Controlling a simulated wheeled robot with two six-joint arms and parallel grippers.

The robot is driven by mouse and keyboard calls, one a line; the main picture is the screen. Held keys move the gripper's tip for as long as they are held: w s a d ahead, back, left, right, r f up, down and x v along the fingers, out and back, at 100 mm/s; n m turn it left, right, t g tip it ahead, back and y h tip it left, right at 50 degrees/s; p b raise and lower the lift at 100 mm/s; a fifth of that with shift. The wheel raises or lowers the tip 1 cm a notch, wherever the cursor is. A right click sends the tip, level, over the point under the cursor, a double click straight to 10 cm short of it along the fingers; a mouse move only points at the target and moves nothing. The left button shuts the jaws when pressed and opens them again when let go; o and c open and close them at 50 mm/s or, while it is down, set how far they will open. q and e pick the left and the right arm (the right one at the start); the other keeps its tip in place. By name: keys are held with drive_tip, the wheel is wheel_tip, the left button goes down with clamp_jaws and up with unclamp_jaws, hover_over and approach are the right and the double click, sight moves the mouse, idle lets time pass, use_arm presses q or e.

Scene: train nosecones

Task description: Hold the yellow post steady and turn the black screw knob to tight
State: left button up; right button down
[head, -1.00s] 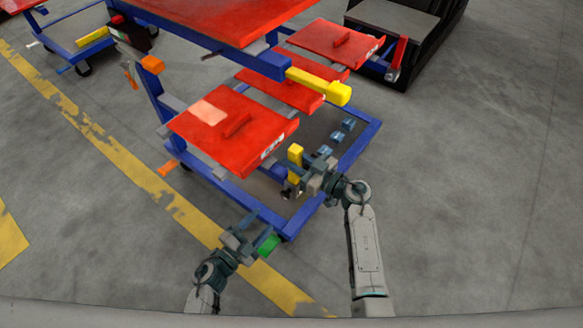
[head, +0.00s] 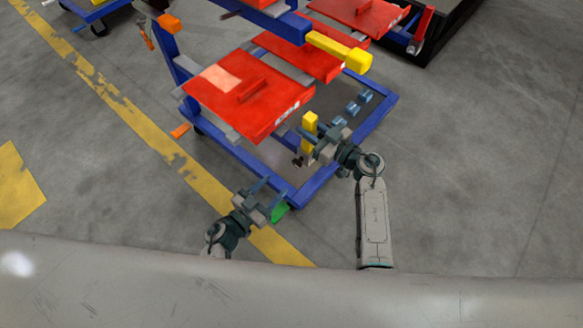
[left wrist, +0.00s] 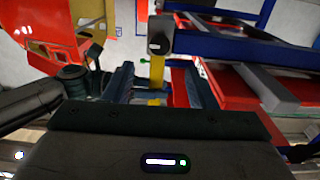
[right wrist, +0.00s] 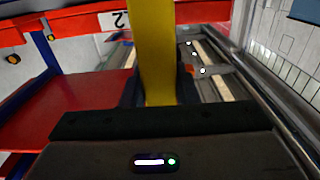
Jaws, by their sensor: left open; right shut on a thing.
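The yellow post (head: 309,122) stands upright at the front of the blue cart frame. My right gripper (head: 316,140) is shut on it; in the right wrist view the post (right wrist: 152,45) rises between the fingers. The black screw knob (head: 298,162) appears as a small dark shape low beside the post. In the left wrist view, a dark round end (left wrist: 159,42) shows on the yellow post (left wrist: 157,70), ahead of the fingers. My left gripper (head: 268,190) is open and empty near the front corner of the cart, apart from post and knob.
The blue cart frame (head: 228,154) carries red panels (head: 248,95). A yellow-ended bar (head: 340,50) sticks out above the post. A green part (head: 280,211) is close by my left gripper at the frame corner. Grey floor is open to the right.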

sight(295, 165)
use_arm(q)
drive_tip(key=x, duration=0.8)
drive_tip(key=shift+w+d, duration=0.25)
drive_tip(key=shift+w, duration=0.05)
drive_tip(key=c, duration=0.9)
